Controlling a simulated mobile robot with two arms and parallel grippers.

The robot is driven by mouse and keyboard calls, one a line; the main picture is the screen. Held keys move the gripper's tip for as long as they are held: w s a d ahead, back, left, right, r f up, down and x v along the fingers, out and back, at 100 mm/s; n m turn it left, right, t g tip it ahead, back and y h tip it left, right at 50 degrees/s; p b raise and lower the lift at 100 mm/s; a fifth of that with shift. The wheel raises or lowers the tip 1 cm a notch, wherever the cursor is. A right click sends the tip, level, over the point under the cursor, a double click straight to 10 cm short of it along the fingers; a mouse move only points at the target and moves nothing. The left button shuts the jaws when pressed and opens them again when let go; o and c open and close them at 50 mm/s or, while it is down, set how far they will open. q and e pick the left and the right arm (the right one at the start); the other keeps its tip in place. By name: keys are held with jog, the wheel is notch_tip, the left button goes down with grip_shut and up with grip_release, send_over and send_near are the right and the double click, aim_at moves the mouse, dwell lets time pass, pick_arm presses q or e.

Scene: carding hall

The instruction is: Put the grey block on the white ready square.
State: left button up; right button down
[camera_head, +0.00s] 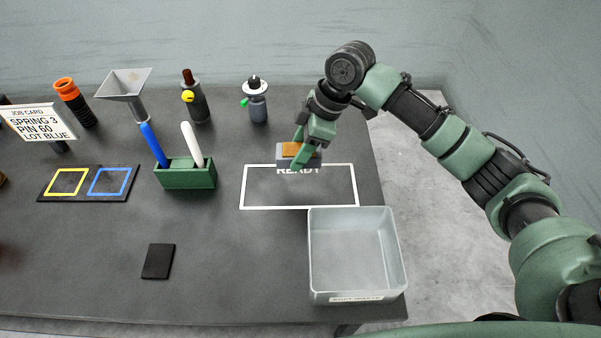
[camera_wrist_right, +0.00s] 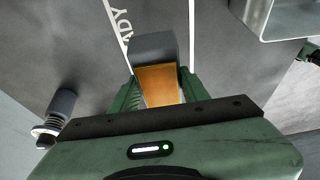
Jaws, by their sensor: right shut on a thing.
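The grey block (camera_head: 284,161) has an orange-brown patch on top. My right gripper (camera_head: 300,156) is shut on it at the far edge of the ready square (camera_head: 241,190), a white outline on the dark table with the word READY at its far side. The block partly covers that edge; whether it touches the table I cannot tell. In the right wrist view the grey block (camera_wrist_right: 153,46) and its orange part sit between the fingers of the right gripper (camera_wrist_right: 160,88), beside the READY lettering (camera_wrist_right: 120,22). My left gripper is not in view.
A grey bin (camera_head: 317,260) stands just nearer than the square, at the table's right edge. A green holder (camera_head: 186,178) with a blue and a white stick is left of it. Bottles and a funnel (camera_head: 124,84) line the back. The inside of the square looks clear.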

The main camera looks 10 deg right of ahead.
send_over(294, 185)
jog(key=d, duration=0.1)
jog(key=f, duration=0.4)
jog(key=shift+s+d+f, duration=0.15)
jog(key=shift+d+f, duration=0.05)
jog(key=shift+f, duration=0.5)
notch_tip(294, 185, down, 4)
jog(key=shift+r+p, duration=0.1)
jog(key=shift+p, duration=0.4)
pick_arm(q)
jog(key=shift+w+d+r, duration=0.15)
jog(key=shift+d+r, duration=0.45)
pick_arm(e)
jog(key=c, duration=0.7)
grip_release()
jog(key=shift+f, duration=0.2)
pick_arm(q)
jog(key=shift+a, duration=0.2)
pick_arm(e)
jog(key=shift+r, duration=0.15)
